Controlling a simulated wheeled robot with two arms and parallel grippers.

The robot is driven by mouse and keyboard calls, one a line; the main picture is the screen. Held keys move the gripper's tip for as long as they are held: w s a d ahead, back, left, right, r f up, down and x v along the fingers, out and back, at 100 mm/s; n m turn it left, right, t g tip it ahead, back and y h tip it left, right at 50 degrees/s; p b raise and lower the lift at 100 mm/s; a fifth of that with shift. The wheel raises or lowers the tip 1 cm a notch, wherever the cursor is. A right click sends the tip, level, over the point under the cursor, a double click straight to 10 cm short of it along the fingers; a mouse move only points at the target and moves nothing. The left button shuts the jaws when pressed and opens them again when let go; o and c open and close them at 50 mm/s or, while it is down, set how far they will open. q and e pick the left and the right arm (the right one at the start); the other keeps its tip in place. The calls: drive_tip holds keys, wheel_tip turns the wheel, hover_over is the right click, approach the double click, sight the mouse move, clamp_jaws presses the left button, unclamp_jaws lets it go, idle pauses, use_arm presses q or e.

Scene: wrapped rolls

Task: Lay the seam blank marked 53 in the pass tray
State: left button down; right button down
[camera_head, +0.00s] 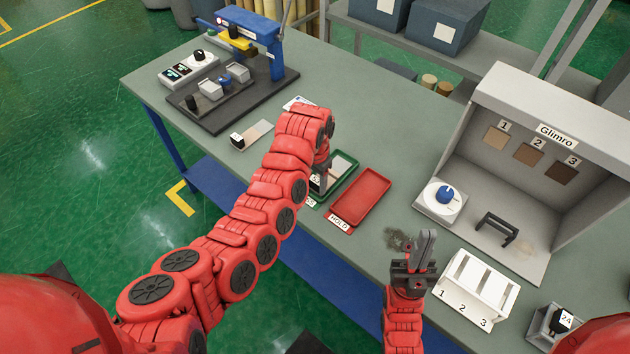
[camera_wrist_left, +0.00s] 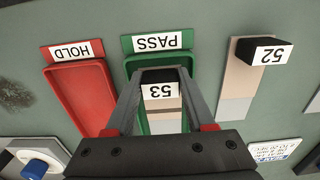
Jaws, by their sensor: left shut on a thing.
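The seam blank marked 53 (camera_wrist_left: 162,91) has a dark block with a white label at one end and a light strip behind it. My left gripper (camera_wrist_left: 163,73) is shut on its block. The blank lies over the green pass tray (camera_wrist_left: 134,64), within its outline; whether it touches the tray floor I cannot tell. In the head view my left arm partly hides the pass tray (camera_head: 343,184) and the gripper (camera_head: 322,164). My right gripper (camera_head: 425,240) is apart from these, near the table's front edge, with its fingers together and empty.
The red hold tray (camera_head: 362,194) sits right beside the pass tray. Blank 52 (camera_wrist_left: 262,52) lies on its other side. A white three-slot rack (camera_head: 475,280), the Glimro booth (camera_head: 550,170) and a block marked 24 (camera_head: 562,320) stand to the right. A blue machine (camera_head: 255,45) stands far left.

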use_arm(q)
drive_tip(key=shift+c, duration=0.9)
unclamp_jaws()
drive_tip(key=shift+w+r, duration=0.1)
drive_tip(key=shift+r, duration=0.1)
wheel_tip(320, 180, up, 2)
drive_tip(key=shift+r+b, duration=0.25)
drive_tip(key=shift+b, duration=0.5)
wheel_tip(320, 180, up, 14)
drive_tip(key=p, duration=0.1)
drive_tip(key=shift+r, duration=0.25)
